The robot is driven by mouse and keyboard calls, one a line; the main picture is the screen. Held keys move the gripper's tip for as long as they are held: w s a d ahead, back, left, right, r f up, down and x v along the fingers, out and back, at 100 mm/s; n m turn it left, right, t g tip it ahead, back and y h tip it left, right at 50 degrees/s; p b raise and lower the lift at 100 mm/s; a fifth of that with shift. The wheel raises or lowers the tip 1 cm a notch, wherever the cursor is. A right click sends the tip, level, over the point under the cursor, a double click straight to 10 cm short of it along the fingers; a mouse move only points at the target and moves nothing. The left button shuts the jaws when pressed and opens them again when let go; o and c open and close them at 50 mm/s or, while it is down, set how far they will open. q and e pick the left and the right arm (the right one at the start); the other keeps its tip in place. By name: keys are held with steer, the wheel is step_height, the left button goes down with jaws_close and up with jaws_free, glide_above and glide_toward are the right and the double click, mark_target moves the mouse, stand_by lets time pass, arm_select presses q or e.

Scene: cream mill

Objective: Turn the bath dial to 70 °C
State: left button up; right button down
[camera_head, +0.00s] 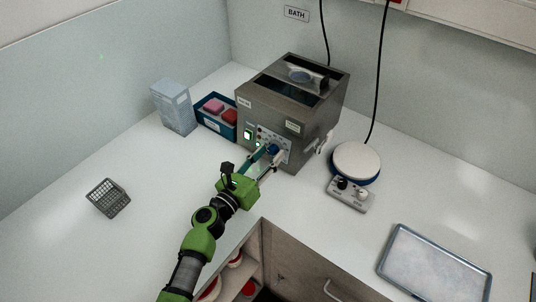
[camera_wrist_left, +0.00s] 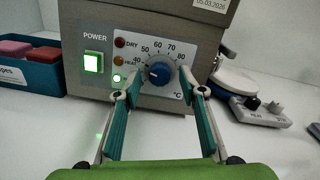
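The bath (camera_head: 290,100) is a grey metal box standing against the back corner of the counter. Its blue dial (camera_wrist_left: 158,73) is on the front panel, with a printed scale in °C around its top. The dial's white mark appears to point to the left, near or below the 40 end; the exact reading is hard to tell. My left gripper (camera_head: 270,153) is in front of the panel. In the left wrist view its fingers (camera_wrist_left: 160,84) are open, one on each side of the dial; I cannot tell if they touch it. My right gripper is not in view.
A lit green power switch (camera_wrist_left: 93,62) sits left of the dial. A blue box with sponges (camera_head: 217,122) and a pale carton (camera_head: 174,106) stand left of the bath. A round-topped plate device (camera_head: 356,162) and a tray (camera_head: 434,268) are at right. A wire rack (camera_head: 108,198) lies left.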

arm_select(q)
steer(key=shift+w, duration=0.1)
steer(key=c, duration=1.1)
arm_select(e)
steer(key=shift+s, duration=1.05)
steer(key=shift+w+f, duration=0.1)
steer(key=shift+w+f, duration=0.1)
